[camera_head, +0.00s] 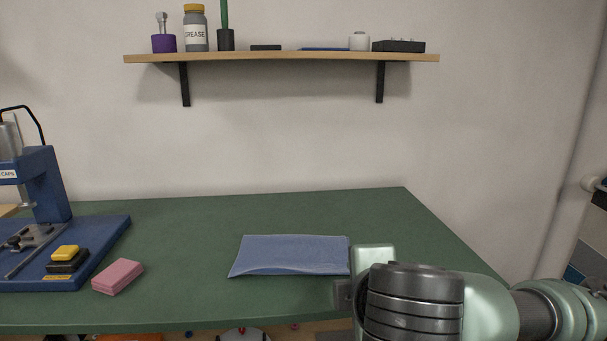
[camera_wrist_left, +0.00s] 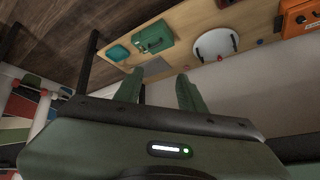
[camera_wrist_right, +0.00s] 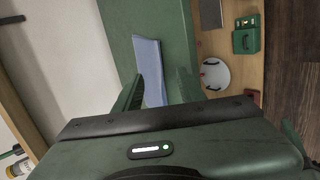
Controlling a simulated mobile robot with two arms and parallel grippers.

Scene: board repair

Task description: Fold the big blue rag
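The big blue rag (camera_head: 290,255) lies on the green table as a roughly rectangular piece, with a slightly raised, curved front edge. It also shows in the right wrist view (camera_wrist_right: 149,62), between and beyond the fingers. My right gripper (camera_wrist_right: 157,88) has its fingers apart. In the head view it is by the rag's right end, where my arm hides part of it; I cannot tell whether it touches the cloth. My left gripper (camera_wrist_left: 160,88) is open and empty, away from the rag, and is outside the head view.
A pink sponge-like block (camera_head: 118,276) lies left of the rag. Beyond it stands a blue press (camera_head: 48,185) with yellow and black blocks on its base. A wall shelf (camera_head: 280,58) holds a grease bottle and other items. The table behind the rag is clear.

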